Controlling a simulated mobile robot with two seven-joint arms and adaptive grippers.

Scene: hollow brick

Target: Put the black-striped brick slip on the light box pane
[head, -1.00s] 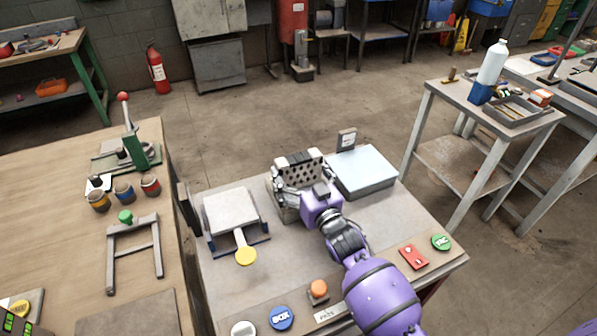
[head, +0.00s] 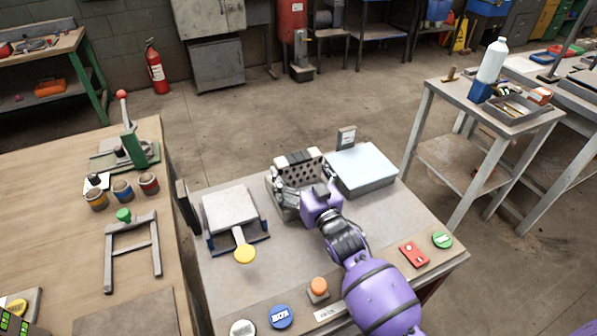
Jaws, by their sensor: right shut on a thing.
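The black-striped brick slip (head: 301,158) shows dark and pale bands along its top and a face with several dark holes. It stands upright in or just above a grey tray (head: 284,212) in the middle of the bench. My right gripper (head: 302,185) is at its near side, with its fingers around it, shut on it. The gripper and its purple wrist hide the lower part of the slip, so I cannot tell whether it touches the tray. The light box pane (head: 362,167) is pale, flat and bare, just right of the slip. My left gripper is not in view.
A small sign (head: 346,138) stands behind the light box. A white plate (head: 230,210) on a blue-grey stand, with a yellow disc, lies left of the tray. An orange button (head: 318,286) and coloured discs line the front edge.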

